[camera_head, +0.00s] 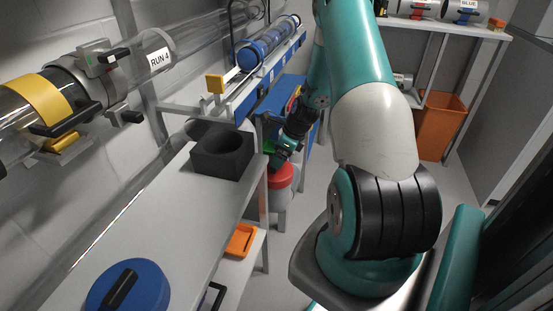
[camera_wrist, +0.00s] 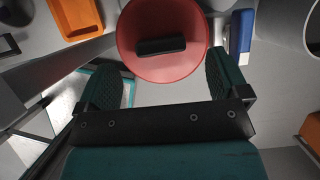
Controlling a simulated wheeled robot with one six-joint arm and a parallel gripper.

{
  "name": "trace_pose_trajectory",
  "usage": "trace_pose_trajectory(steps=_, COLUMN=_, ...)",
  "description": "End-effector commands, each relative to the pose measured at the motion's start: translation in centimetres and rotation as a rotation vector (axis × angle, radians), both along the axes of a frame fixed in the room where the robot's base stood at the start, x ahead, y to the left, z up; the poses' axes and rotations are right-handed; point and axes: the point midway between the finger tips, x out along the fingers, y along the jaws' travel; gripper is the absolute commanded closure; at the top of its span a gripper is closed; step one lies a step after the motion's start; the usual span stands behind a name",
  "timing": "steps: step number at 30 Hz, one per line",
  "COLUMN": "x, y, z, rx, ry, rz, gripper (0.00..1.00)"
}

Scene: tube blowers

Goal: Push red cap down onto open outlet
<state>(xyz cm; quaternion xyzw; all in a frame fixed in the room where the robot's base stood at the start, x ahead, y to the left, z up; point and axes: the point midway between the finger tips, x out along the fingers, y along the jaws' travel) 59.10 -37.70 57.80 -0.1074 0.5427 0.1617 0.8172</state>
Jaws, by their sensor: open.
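The red cap (camera_head: 280,178) sits on top of a pale grey upright cylinder (camera_head: 281,212), beyond the grey bench. In the wrist view the cap is a wide red disc (camera_wrist: 165,70) with a black bar handle (camera_wrist: 160,46) across it. My gripper (camera_head: 282,158) is right above the cap in the head view. In the wrist view its two dark green fingers (camera_wrist: 166,60) are spread, one to each side of the cap, with the handle between them and not gripped. The cap hides the outlet's mouth; I cannot tell how deep the cap sits.
A black block (camera_head: 222,152) with a round hole and a blue cap (camera_head: 128,289) lie on the grey bench. An orange tray (camera_head: 241,240) is on its lower shelf. A clear tube labelled RUN 4 (camera_head: 160,58) runs along the wall. An orange bin (camera_head: 440,128) stands behind.

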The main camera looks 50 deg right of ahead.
Motion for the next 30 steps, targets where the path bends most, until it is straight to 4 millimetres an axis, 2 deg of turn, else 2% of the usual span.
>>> trace_pose_trajectory(steps=1, x=-0.5, y=-0.3, z=1.7, rx=-0.003, ry=-0.002, rz=-0.002, gripper=0.07)
trace_pose_trajectory(steps=6, x=-2.1, y=-1.0, z=5.8, rx=-0.003, ry=-0.002, rz=-0.002, gripper=0.07)
trace_pose_trajectory(steps=12, x=-3.7, y=-1.5, z=9.7, rx=-0.002, ry=-0.002, rz=-0.002, gripper=0.07)
trace_pose_trajectory(steps=15, x=-4.2, y=-1.7, z=10.9, rx=0.000, ry=-0.001, rz=-0.001, gripper=0.07)
trace_pose_trajectory(steps=21, x=-4.6, y=-1.9, z=11.9, rx=0.001, ry=0.000, rz=0.000, gripper=0.07)
trace_pose_trajectory(steps=30, x=-4.7, y=-1.9, z=11.9, rx=0.001, ry=0.000, rz=0.000, gripper=0.07)
